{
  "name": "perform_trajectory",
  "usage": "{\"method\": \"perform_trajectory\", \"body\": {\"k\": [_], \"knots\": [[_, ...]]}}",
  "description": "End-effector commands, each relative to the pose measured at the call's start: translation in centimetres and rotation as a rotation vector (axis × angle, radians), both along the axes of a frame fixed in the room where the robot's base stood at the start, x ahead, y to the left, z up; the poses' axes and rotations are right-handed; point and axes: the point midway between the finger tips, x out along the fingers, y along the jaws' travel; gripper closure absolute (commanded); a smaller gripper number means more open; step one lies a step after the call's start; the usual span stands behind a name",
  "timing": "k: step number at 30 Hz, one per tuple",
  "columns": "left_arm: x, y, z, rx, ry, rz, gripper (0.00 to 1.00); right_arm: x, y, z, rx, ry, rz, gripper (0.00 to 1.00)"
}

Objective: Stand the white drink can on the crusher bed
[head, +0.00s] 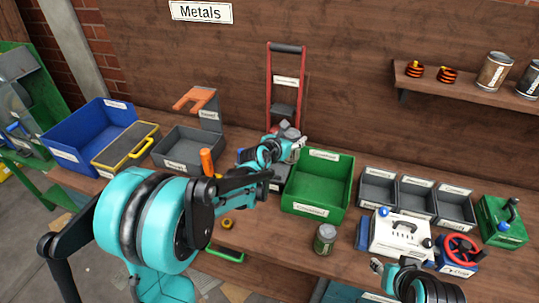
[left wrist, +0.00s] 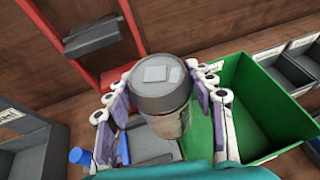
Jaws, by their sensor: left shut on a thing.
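My left gripper (head: 285,142) is shut on a can (left wrist: 163,100), pale grey-white with brownish marks on its side. In the left wrist view the can's round grey top faces the camera, and the fingers (left wrist: 160,105) close on both sides of it. The can looks about upright. The red crusher frame (head: 269,85) stands behind the gripper, with a dark handle on top; it also shows in the left wrist view (left wrist: 62,60). A grey surface (left wrist: 150,140) lies below the can; whether they touch I cannot tell. My right gripper (head: 379,267) is partly visible at the lower right.
A green bin (head: 318,206) stands close to the right of my left gripper. Another can (head: 325,239) stands in front of it on the bench. Grey trays (head: 415,207) and a white device (head: 400,233) stand farther right. A blue bin (head: 92,130) is at left.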

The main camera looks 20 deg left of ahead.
Motion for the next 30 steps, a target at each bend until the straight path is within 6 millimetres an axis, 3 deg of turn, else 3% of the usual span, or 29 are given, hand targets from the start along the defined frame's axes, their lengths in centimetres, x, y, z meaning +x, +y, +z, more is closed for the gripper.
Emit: {"method": "perform_trajectory", "body": {"k": [3,10,14,22,30], "knots": [[0.5,3.1,-2.1,-0.002,0.0,0.006,0.61,0.0,0.0,-1.3,0.0,0.0,0.0,0.6],[1.1,6.3,-4.0,0.0,0.001,0.001,0.61,0.0,0.0,-2.2,0.0,0.0,0.0,0.6],[1.1,6.7,-4.5,0.0,0.0,0.0,0.61,0.0,0.0,-2.4,0.0,0.0,0.0,0.6],[1.1,6.7,-8.1,0.0,0.0,0.0,0.61,0.0,0.0,-4.1,0.0,0.0,0.0,0.6],[1.1,6.7,-8.1,0.0,0.001,0.0,0.61,0.0,0.0,-4.0,0.0,0.0,0.0,0.6]]}}
